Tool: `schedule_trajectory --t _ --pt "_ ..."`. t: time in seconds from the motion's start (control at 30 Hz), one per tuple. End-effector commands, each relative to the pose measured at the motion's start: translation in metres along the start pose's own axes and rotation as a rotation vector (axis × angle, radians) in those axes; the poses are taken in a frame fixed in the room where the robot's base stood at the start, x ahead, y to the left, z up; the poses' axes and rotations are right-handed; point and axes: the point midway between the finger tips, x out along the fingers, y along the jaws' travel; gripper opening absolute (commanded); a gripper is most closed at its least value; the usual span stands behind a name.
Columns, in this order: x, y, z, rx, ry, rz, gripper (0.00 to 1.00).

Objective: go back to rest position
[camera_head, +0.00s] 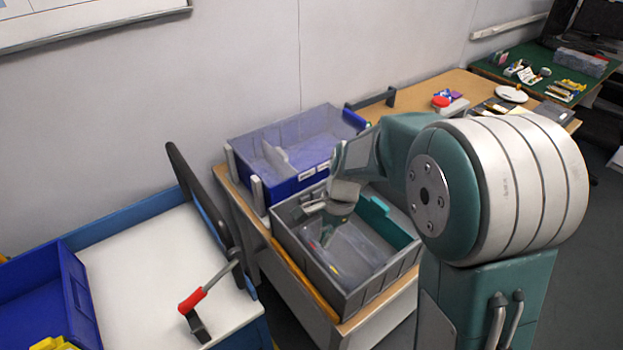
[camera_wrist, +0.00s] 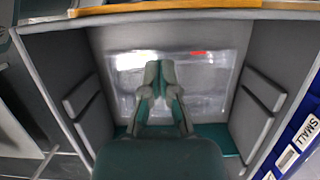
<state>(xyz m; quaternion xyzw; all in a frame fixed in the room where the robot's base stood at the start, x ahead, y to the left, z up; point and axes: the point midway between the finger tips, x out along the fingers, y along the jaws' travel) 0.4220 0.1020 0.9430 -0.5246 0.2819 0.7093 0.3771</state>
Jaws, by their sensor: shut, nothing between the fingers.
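My gripper (camera_wrist: 159,88) is shut and empty. In the wrist view it points down into a grey crate (camera_wrist: 105,60), over a clear plastic pouch or bag (camera_wrist: 205,85) lying in it. I cannot tell how far above the pouch the fingertips are. In the head view the crate (camera_head: 330,290) stands on the wooden table, with the clear pouch (camera_head: 350,255) inside. My arm reaches in from the right, and its wrist partly hides the crate's back; the fingertips are hard to make out there.
A blue two-part bin (camera_head: 310,170) stands just behind the crate. On the left is a white-topped table (camera_head: 150,255) with a red-handled tool (camera_head: 195,300) and a blue bin (camera_head: 75,295).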

Motion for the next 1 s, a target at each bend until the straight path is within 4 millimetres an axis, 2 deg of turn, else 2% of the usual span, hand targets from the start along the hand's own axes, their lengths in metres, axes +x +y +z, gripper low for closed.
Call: schedule_trajectory --t 0.13,0.27,0.4,0.6,0.8,1.0 --pt "-0.004 0.001 0.002 -0.013 0.008 -0.006 0.00" --pt "-0.027 0.014 0.006 -0.096 0.052 -0.043 0.00" --pt "-0.062 0.040 0.014 -0.247 0.136 -0.091 0.00" --pt "-0.102 0.080 0.026 -0.459 0.271 -0.137 0.00" --pt "-0.129 0.123 0.038 -0.660 0.423 -0.155 0.00" --pt "-0.145 0.166 0.050 -0.847 0.585 -0.142 0.00"
